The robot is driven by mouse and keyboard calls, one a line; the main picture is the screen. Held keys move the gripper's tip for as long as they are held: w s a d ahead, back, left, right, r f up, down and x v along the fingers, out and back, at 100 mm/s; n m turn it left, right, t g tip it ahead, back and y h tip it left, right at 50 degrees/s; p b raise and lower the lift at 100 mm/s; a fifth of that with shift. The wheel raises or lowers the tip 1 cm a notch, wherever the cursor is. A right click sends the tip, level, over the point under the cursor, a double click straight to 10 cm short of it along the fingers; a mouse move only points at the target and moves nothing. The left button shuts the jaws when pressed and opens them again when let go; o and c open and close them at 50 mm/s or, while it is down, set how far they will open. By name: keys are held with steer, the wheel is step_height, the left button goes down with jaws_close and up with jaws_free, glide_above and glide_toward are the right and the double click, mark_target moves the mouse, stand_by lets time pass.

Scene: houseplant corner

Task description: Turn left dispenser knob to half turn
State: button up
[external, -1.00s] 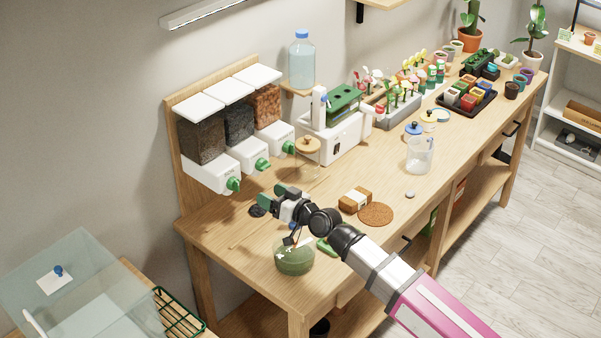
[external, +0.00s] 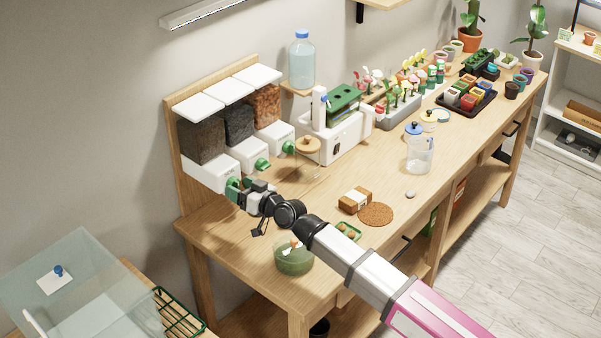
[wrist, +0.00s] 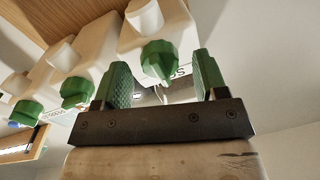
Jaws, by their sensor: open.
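The left dispenser's green knob (external: 231,182) sits on the front of the left white dispenser (external: 205,174), which holds dark material. In the wrist view this knob (wrist: 158,58) is the one nearest my jaws. My gripper (external: 240,189) is open, with its green-padded fingers (wrist: 163,80) one on each side of the knob in the wrist picture. The knob looks just ahead of or between the fingertips; I cannot tell whether they touch it. My fingers partly hide the knob in the external view. The middle knob (external: 262,164) and right knob (external: 288,147) are clear of my gripper.
A glass jar with a wooden lid (external: 308,145) stands right of the dispensers. A green-filled glass bowl (external: 294,258) is below my wrist near the front edge. A brown block (external: 355,199) and a round brown mat (external: 376,214) lie to the right.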

steer(key=shift+w+a, duration=0.2)
steer(key=shift+c, duration=0.3)
steer(key=c, duration=0.9)
steer(key=shift+o, duration=0.2)
